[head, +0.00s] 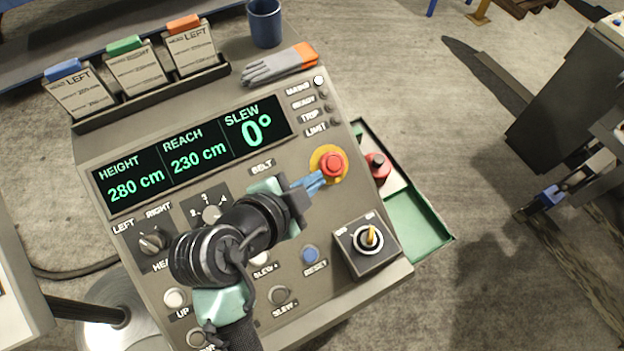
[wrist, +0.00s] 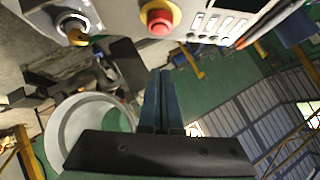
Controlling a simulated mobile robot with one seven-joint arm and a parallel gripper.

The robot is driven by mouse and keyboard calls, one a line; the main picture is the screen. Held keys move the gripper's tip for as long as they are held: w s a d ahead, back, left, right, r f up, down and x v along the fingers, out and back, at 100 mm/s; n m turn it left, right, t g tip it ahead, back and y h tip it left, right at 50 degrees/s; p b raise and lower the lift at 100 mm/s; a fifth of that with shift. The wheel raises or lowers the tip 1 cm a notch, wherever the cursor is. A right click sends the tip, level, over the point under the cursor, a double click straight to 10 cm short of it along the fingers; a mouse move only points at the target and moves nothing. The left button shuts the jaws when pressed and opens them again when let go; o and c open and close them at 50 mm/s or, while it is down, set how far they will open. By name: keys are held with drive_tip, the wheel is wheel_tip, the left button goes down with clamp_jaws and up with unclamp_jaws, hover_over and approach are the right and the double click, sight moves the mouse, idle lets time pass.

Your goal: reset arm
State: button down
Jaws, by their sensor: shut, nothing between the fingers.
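My gripper (head: 314,182) is shut and empty over the sloped control panel (head: 225,165). In the head view its blue fingertips lie just left of the red emergency-stop button (head: 333,163) on its yellow ring; I cannot tell whether they touch it. In the wrist view the closed fingers (wrist: 160,90) point up at the red button (wrist: 160,20). The blue RESET button (head: 310,254) is below the gripper in the head view. The display (head: 195,150) reads height 280 cm, reach 230 cm, slew 0°. My arm hides part of the panel's middle and lower left.
A key switch box (head: 368,240) sits at the panel's lower right. A grey glove with orange cuff (head: 280,66), a blue mug (head: 264,23) and a card rack (head: 150,95) stand along the top. A green tray (head: 412,222) juts out at the right.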

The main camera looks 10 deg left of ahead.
drive_tip(key=shift+w, duration=0.2)
drive_tip(key=shift+s, duration=0.15)
drive_tip(key=w+r+n+t+y+b, duration=0.15)
drive_tip(key=w+r+n+t, duration=0.3)
drive_tip(key=r, duration=0.85)
drive_tip(key=w+r+n+t+y+b, duration=0.1)
drive_tip(key=w+r+n+t+y, duration=0.3)
drive_tip(key=r, duration=1)
drive_tip(key=s+d+r+n+t, duration=0.1)
drive_tip(key=s+r+t, duration=0.2)
drive_tip(key=r, duration=0.4)
drive_tip(key=s+d+r+n+t, duration=0.1)
drive_tip(key=s+r+n+t, duration=0.1)
drive_tip(key=r, duration=0.5)
drive_tip(key=s+d+r+n+t+b, duration=0.1)
drive_tip(key=s+d+r+n+t, duration=0.1)
drive_tip(key=s+r+t, duration=0.2)
wheel_tip(320, 180, up, 3)
drive_tip(key=shift+s+f+h, duration=0.1)
drive_tip(key=shift+s+h, duration=0.25)
drive_tip(key=shift+s, duration=0.1)
